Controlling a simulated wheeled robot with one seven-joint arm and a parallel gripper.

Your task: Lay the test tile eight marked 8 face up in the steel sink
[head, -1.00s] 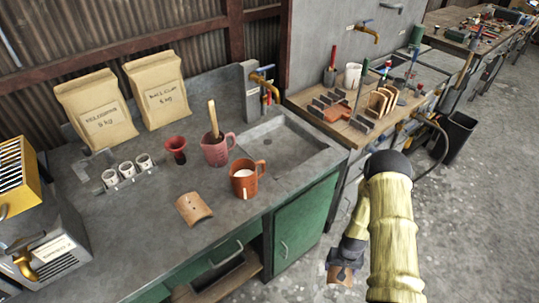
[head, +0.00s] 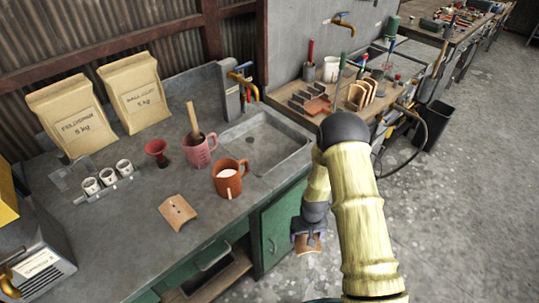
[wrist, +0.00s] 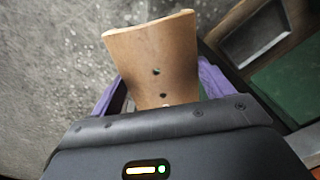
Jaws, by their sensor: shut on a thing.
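My gripper (head: 308,231) is shut on a tan, curved clay tile (head: 309,246), out over the floor in front of the green cabinet. In the wrist view the held tile (wrist: 152,60) sticks out between the purple fingers and shows small dark holes; I can read no number on it. A similar curved tile (head: 178,213) with small holes lies on the counter's front part; its mark is too small to read. The steel sink (head: 268,142) is set in the right end of the counter, and its basin looks empty. My gripper is below and in front of it.
An orange mug (head: 229,180) and a pink jug (head: 199,150) with a wooden handle stand left of the sink. A brass tap (head: 243,78) is behind it. A wooden bench (head: 310,112) with racks and tiles adjoins on the right. Bare counter surrounds the loose tile.

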